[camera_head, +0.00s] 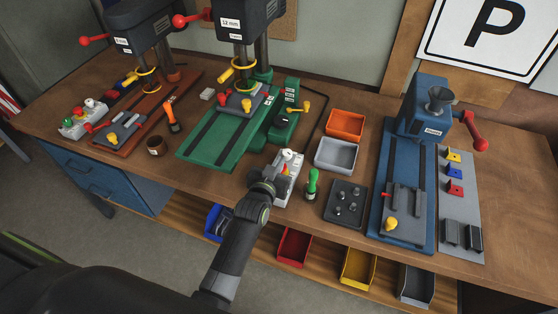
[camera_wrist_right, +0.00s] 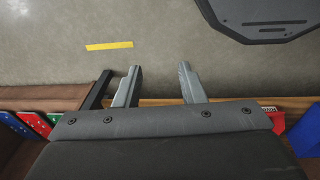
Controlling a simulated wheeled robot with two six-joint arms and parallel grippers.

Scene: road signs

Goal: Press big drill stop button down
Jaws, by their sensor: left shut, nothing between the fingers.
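The big drill (camera_head: 245,18), labelled 12 mm, stands over a green base (camera_head: 205,150) at the back of the bench. A grey control box (camera_head: 292,190) sits right of that base near the bench's front edge, with a small red part and a white part at its far end (camera_head: 290,154). My left gripper (camera_head: 284,168) is shut and empty over this box and hides much of its top. I cannot tell whether it touches a button or which button is the stop. My right gripper (camera_wrist_right: 158,80) shows in the right wrist view, open and empty over the floor.
A second control box (camera_head: 82,120) stands by the smaller drill (camera_head: 142,20) at left. A green-handled tool (camera_head: 312,184), a dark tray (camera_head: 345,203), a grey bin (camera_head: 337,153) and an orange bin (camera_head: 346,124) lie right of my left gripper. A blue press (camera_head: 428,115) stands further right.

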